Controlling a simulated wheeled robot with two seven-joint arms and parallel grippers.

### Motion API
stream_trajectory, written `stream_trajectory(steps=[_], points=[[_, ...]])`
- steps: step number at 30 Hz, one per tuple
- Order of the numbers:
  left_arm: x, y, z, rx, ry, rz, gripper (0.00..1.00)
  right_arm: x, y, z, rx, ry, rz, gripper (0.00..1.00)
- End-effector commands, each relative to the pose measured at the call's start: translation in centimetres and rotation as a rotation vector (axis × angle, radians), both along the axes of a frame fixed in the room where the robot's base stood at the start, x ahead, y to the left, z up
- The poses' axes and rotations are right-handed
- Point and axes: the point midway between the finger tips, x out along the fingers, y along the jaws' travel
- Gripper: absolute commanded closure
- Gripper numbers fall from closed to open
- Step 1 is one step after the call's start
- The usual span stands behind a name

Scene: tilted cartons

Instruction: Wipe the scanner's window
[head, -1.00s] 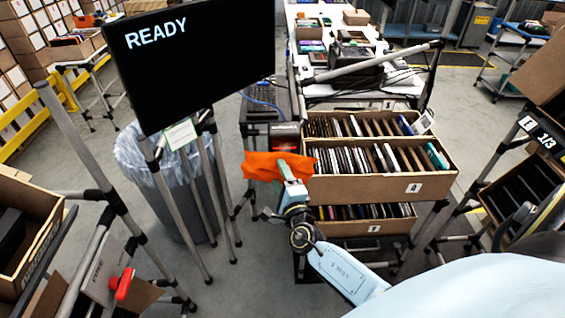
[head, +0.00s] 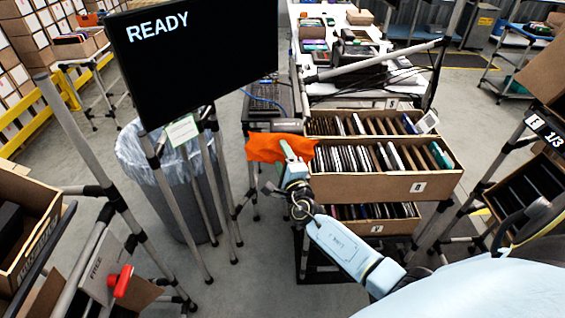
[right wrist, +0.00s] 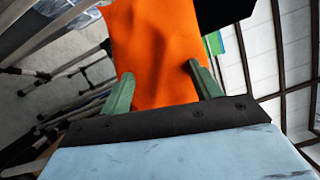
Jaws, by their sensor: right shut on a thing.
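My right gripper (head: 288,152) is shut on an orange cloth (head: 262,148), which spreads out to both sides of the fingers. In the right wrist view the cloth (right wrist: 155,40) hangs between the two green fingers of the gripper (right wrist: 160,88) and fills the upper middle. In the head view the cloth is in front of the scanner's spot, beside the carton rack, and hides the window. Only a grey part, perhaps the scanner's top (head: 286,126), shows above the cloth. Whether the cloth touches the window cannot be told. My left gripper is not in view.
A black monitor (head: 195,65) reading READY stands at upper left, above a lined bin (head: 165,165). Tilted cartons (head: 385,185) full of thin items stand just right of the cloth.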

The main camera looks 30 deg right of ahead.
Motion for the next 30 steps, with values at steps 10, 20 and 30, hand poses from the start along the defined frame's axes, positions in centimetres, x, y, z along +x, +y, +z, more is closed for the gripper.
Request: stream_trajectory(steps=[10, 20, 30], points=[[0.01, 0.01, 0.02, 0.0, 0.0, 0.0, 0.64, 0.01, 0.0, 0.04, 0.0, -0.001, 0.0, 0.55], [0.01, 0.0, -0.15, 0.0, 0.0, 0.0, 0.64, 0.29, -0.15, 0.02, 0.0, -0.001, 0.0, 0.55], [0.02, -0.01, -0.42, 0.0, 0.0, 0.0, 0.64, 0.89, -0.51, 0.02, 0.0, -0.001, 0.0, 0.55]])
